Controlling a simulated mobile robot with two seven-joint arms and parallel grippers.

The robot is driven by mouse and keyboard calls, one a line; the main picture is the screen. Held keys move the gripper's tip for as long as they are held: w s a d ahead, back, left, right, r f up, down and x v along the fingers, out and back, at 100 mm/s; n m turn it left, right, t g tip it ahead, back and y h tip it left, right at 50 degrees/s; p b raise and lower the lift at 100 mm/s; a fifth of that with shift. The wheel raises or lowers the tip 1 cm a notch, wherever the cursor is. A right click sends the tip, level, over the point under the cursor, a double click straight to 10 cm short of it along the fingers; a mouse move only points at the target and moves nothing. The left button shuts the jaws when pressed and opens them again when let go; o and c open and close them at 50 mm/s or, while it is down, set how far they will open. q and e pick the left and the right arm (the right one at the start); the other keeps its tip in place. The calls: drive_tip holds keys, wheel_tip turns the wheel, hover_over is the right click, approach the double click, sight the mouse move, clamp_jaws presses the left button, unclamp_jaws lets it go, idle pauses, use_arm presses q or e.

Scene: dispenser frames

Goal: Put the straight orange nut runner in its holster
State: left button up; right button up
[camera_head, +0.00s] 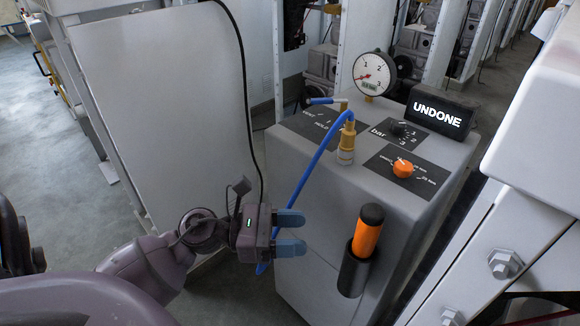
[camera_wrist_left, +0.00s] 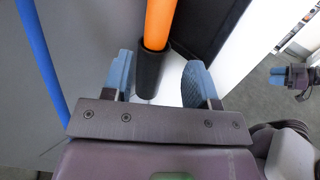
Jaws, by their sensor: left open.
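The straight orange nut runner (camera_head: 366,238) has a black cap on top and sits upright, slightly tilted, in a black tube holster (camera_head: 354,270) on the front of the grey cabinet. Its lower end is hidden in the holster. In the left wrist view, the orange body (camera_wrist_left: 160,24) enters the black holster (camera_wrist_left: 151,70). My left gripper (camera_head: 291,233) is open and empty, left of the holster and apart from it in the head view. In the left wrist view, its blue fingers (camera_wrist_left: 163,80) frame the holster's end. My right gripper (camera_wrist_left: 284,76) shows small at the right edge there.
The grey cabinet (camera_head: 310,225) carries a pressure gauge (camera_head: 373,73), an orange knob (camera_head: 403,168) and a black sign (camera_head: 441,110) reading "UNDONE". A blue hose (camera_head: 306,178) hangs from a brass fitting, passing close behind my left gripper. A white bolted frame (camera_head: 500,235) stands at the right.

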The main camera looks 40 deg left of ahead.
use_arm(q)
drive_tip(key=shift+s+a, duration=0.2)
drive_tip(key=shift+a, duration=0.05)
drive_tip(key=s+f+m+g+y, duration=0.2)
drive_tip(key=s+f+m+y, duration=1)
drive_tip(key=m, duration=1.7)
drive_tip(key=s+f, duration=0.5)
drive_tip(key=s, duration=0.2)
drive_tip(key=shift+f+y, duration=0.2)
drive_tip(key=shift+y, duration=0.2)
drive_tip(key=shift+w, duration=0.1)
